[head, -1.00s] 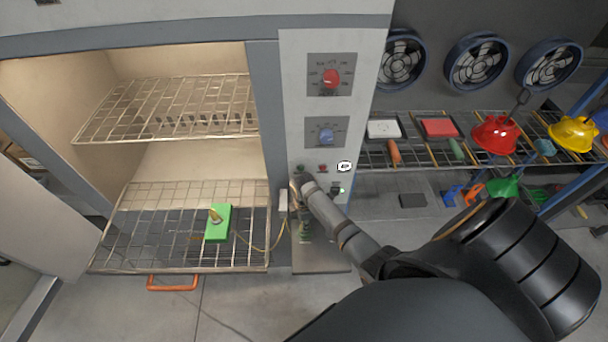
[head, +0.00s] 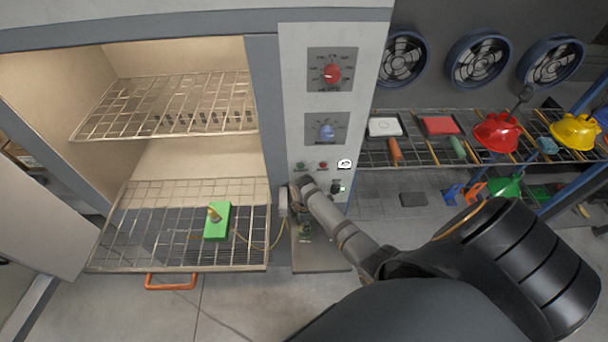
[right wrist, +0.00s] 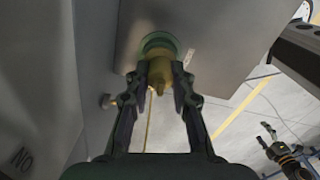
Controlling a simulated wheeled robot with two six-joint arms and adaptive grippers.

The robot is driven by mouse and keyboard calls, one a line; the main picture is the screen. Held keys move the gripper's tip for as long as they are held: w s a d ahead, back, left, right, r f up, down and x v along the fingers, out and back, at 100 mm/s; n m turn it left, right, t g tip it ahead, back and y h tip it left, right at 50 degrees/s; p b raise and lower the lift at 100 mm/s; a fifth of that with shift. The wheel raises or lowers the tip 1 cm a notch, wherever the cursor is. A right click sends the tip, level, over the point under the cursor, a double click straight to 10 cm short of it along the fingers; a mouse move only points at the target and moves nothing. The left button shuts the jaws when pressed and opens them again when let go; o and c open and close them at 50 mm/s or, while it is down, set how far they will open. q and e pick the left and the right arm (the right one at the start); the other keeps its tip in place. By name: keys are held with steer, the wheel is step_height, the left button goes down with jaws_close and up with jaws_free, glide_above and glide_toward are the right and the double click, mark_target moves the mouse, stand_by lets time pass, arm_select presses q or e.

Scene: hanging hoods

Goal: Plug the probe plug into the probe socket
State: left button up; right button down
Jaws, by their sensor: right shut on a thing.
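My right gripper (right wrist: 160,82) is shut on the brass-coloured probe plug (right wrist: 158,72), with a finger on each side. The plug's front end is at the green-ringed probe socket (right wrist: 153,40) on the grey panel; I cannot tell how deep it sits. In the head view my right gripper (head: 300,187) is at the lower control panel, and the wrist hides plug and socket. A thin cable runs from there to a brass probe (head: 214,214) on a green block (head: 217,232). A dark claw, probably my left gripper (right wrist: 279,143), shows small in the right wrist view.
The open chamber has an upper wire rack (head: 170,105) and a lower rack (head: 130,230). A red dial (head: 332,74) and a blue dial (head: 327,131) sit higher on the panel. Shelves with hoods stand right.

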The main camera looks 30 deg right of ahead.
steer(key=shift+f, duration=0.1)
steer(key=c, duration=1.1)
jaws_free()
step_height(320, 180, up, 12)
steer(key=shift+r, duration=0.1)
